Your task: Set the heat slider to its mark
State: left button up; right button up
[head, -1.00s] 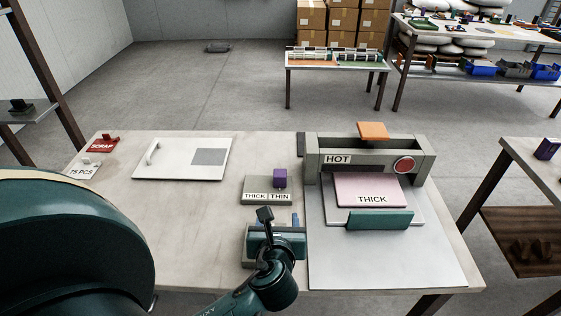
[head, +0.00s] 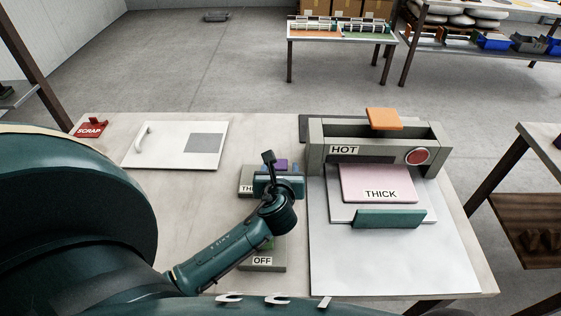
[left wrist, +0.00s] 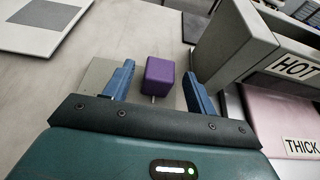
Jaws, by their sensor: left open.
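A slider with a purple knob (head: 281,163) sits on a grey plate (head: 246,181) labelled THICK and THIN. My left gripper (head: 280,169) is over this plate and covers most of it and its labels in the head view. In the left wrist view the purple knob (left wrist: 159,72) stands between the two blue fingers, with gaps on both sides. The left gripper is open and holds nothing. The knob is toward the plate's right end. My right gripper is not in view.
A grey press (head: 375,150) marked HOT, with a red button (head: 417,156) and orange handle (head: 384,118), stands right of the plate. A pink THICK sheet (head: 372,182) lies before it. An OFF block (head: 262,261) is nearer me. A white board (head: 170,158) lies left.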

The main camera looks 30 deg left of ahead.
aim_at(280, 161)
pick_arm(q)
jog(key=shift+x, duration=2.4)
jog(key=shift+d, duration=0.1)
grip_shut()
